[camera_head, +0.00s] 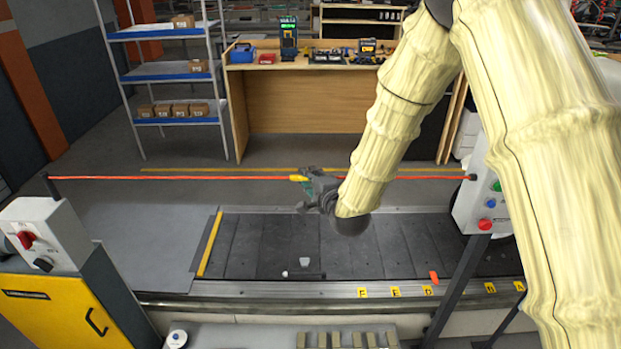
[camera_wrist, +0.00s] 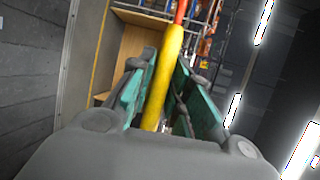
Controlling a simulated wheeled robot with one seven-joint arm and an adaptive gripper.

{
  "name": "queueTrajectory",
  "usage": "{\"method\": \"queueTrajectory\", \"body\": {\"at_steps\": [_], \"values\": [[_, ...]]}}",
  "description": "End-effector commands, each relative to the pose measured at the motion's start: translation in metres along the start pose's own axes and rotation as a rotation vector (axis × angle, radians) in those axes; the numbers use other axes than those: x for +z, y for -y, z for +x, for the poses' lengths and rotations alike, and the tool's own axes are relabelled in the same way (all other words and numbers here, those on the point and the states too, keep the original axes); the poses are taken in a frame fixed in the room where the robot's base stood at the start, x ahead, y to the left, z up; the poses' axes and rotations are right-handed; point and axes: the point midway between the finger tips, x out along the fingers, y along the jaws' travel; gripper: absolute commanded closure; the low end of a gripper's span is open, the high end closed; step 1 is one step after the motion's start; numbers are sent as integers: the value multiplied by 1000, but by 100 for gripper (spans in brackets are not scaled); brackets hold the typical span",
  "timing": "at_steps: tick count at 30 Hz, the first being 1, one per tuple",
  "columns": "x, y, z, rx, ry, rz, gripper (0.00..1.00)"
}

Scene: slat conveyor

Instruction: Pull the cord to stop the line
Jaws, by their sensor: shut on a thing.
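A red cord (camera_head: 160,178) runs level across the scene above the conveyor, from a post at the left to the grey control box (camera_head: 473,205) at the right. A yellow sleeve (camera_head: 298,178) sits on the cord near its middle. My gripper (camera_head: 313,180) is at this sleeve. In the wrist view the yellow sleeve (camera_wrist: 163,75) lies between the two green-padded fingers, and the red cord (camera_wrist: 181,10) continues beyond it. The gripper is shut on the sleeve. The cord looks close to straight. The fingers hide part of the sleeve.
The dark slat conveyor (camera_head: 260,245) lies below, with a few small items on it. A left control box (camera_head: 45,235) with a red switch stands on a yellow cabinet (camera_head: 65,310). A wooden bench (camera_head: 300,100) and a shelf rack (camera_head: 170,75) stand behind.

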Motion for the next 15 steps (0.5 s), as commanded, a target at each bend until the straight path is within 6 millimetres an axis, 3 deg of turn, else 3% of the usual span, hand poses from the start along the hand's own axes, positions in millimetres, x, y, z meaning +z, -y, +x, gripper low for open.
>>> {"method": "queueTrajectory", "body": {"at_steps": [9, 15], "values": [[12, -9, -31, 2, 1, 3, 100], [16, -10, -40, 3, 1, 0, 100]]}}
